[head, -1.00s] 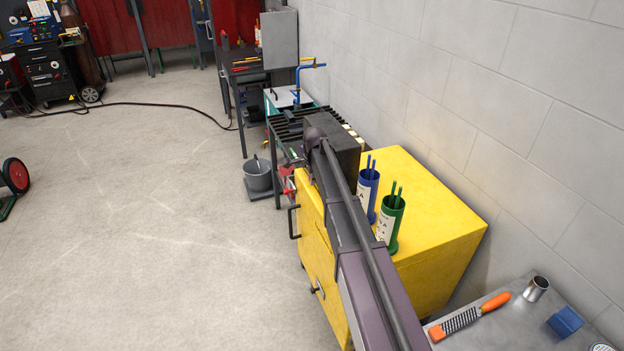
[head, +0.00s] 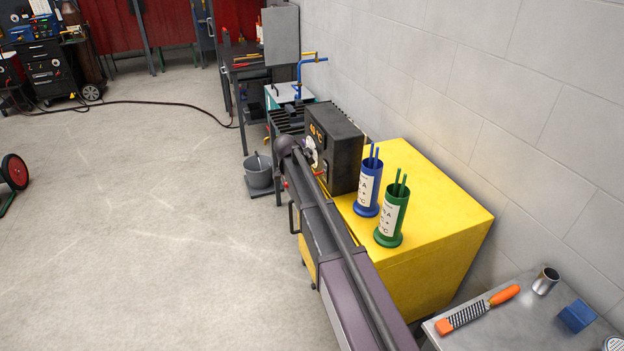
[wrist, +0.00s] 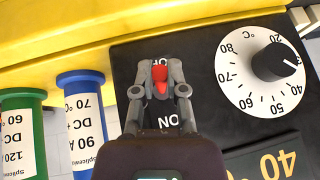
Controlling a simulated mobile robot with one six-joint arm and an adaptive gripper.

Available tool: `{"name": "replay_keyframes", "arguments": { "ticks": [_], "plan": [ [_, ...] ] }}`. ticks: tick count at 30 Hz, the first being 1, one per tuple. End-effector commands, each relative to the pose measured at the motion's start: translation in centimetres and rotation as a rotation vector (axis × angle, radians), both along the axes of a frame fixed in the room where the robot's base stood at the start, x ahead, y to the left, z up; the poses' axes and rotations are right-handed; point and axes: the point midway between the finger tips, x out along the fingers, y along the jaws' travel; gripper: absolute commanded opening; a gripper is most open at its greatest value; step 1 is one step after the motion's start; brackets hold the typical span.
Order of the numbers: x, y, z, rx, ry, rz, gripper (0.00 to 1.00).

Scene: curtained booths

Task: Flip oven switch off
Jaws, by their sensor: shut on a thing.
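The oven is a dark box (head: 342,150) standing on a yellow cabinet (head: 455,215) in the head view. Its black front panel fills the right of the wrist view, with a round white temperature dial and black knob (wrist: 277,62). A red switch lever (wrist: 160,76) sits on this panel between an ON label below it in the picture and a mostly hidden OFF label above it. My gripper (wrist: 160,88) is shut on the red switch lever, one finger on each side. The lever's base and exact tilt are partly hidden. In the head view my arm covers most of the gripper.
A blue rod holder (head: 367,190) and a green rod holder (head: 391,215) stand on the cabinet beside the oven. A metal table (head: 500,330) with an orange-handled grater (head: 478,309) is at the lower right. Open floor (head: 150,220) lies to the left.

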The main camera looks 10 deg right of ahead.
Motion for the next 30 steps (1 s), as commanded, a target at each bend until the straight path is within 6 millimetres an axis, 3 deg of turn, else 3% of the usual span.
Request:
{"name": "replay_keyframes", "arguments": {
  "ticks": [3, 15, 30],
  "plan": [
    [-0.08, 0.15, -1.2, -0.089, -0.017, 0.0, 0.0],
    [0.0, -0.1, -1.87, -0.304, -0.06, -0.001, 0.0],
    [0.01, -0.24, -1.67, -0.353, -0.068, -0.001, 0.0]
  ]
}}
